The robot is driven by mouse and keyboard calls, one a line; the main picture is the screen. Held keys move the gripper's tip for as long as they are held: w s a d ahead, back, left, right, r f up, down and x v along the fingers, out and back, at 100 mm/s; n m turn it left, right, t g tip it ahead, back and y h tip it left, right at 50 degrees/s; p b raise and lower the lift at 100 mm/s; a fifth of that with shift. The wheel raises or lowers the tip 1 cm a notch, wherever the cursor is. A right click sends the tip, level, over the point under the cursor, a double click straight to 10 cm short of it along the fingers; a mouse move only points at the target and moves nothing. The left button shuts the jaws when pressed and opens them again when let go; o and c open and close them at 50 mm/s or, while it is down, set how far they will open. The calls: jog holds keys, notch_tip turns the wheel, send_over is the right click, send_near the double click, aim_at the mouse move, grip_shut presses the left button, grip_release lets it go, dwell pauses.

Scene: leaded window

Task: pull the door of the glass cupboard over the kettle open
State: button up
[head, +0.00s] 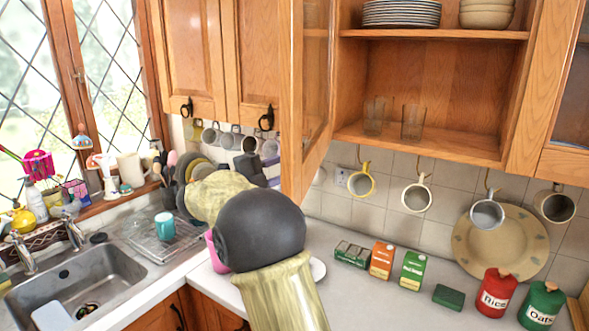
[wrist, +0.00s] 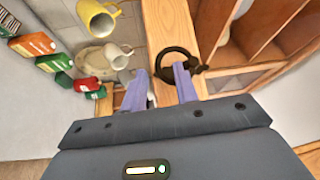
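The wooden glass-paned cupboard door (head: 305,105) stands swung out from the cupboard (head: 430,145), whose shelves show openly. In the wrist view, the door's wooden frame (wrist: 164,28) runs up beyond my gripper (wrist: 160,72). A dark ring handle (wrist: 196,58) hangs on it at the right fingertip. My two purple fingers are apart, with no object clamped between them. The right finger overlaps the ring; I cannot tell whether it passes through it. In the head view my gripper is hidden behind my arm and the door. I cannot make out the kettle; a pink item (head: 216,256) is partly hidden by my arm.
Plates (head: 401,14), bowls (head: 487,14) and glasses (head: 412,121) stand in the cupboard. Mugs (head: 417,197) hang below it. Boxes (head: 381,260), a red rice jar (head: 497,293) and a green oats jar (head: 541,305) stand on the counter (head: 365,306). The sink (head: 75,285) is at left.

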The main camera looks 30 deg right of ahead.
jog(key=a+f+b, duration=0.2)
jog(key=a+b, duration=0.1)
jog(key=a, duration=1)
jog(key=shift+s+a, duration=0.25)
jog(key=shift+s, duration=0.1)
jog(key=shift+w+d, duration=0.1)
